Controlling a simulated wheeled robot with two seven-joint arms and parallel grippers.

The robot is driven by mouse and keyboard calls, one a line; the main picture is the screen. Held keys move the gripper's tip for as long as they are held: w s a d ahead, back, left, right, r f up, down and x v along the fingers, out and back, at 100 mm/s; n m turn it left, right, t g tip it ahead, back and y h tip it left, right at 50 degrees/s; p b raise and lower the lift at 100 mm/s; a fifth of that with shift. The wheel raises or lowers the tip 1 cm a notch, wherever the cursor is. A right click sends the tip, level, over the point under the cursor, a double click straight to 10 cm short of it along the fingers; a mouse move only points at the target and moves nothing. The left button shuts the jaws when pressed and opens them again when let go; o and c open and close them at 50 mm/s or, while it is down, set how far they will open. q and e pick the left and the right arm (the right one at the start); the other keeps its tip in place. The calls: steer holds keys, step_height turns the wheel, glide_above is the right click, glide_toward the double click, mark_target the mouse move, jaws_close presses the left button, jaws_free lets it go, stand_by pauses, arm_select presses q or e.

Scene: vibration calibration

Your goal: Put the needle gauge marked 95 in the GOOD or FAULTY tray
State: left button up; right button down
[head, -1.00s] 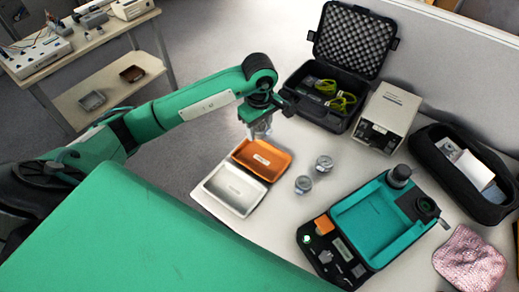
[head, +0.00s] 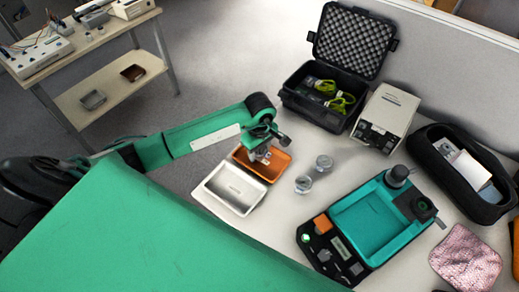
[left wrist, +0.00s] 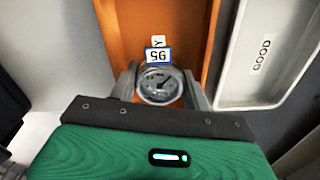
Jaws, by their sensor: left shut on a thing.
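My left gripper (head: 262,156) is over the orange tray (head: 283,160) in the head view. In the left wrist view its fingers are shut on a round needle gauge (left wrist: 159,86) with a tag reading 95 (left wrist: 158,55). The gauge face points at the wrist camera. The orange tray (left wrist: 128,30) lies beneath it; only a Y of its label shows past the tag. I cannot tell whether the gauge touches the tray floor. The white tray (head: 232,188) lies beside it, and its GOOD label (left wrist: 262,55) shows in the left wrist view. My right gripper is not in view.
Two other gauges (head: 324,163) (head: 303,184) stand right of the trays. A teal and black test unit (head: 365,222) is at the front right. An open black case (head: 316,105), a beige box (head: 385,118), a black pouch (head: 450,185) and a pink cloth (head: 466,258) surround it.

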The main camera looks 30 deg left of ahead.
arm_select(q)
steer(key=shift+f, duration=0.1)
steer(key=o, duration=1.1)
steer(key=shift+o, duration=0.2)
steer(key=shift+r, duration=0.25)
step_height(320, 180, up, 5)
steer(key=shift+w+f+b, duration=0.1)
steer(key=shift+f+b, duration=0.05)
steer(key=shift+b, duration=0.45)
step_height(320, 180, up, 7)
steer(key=b, duration=0.1)
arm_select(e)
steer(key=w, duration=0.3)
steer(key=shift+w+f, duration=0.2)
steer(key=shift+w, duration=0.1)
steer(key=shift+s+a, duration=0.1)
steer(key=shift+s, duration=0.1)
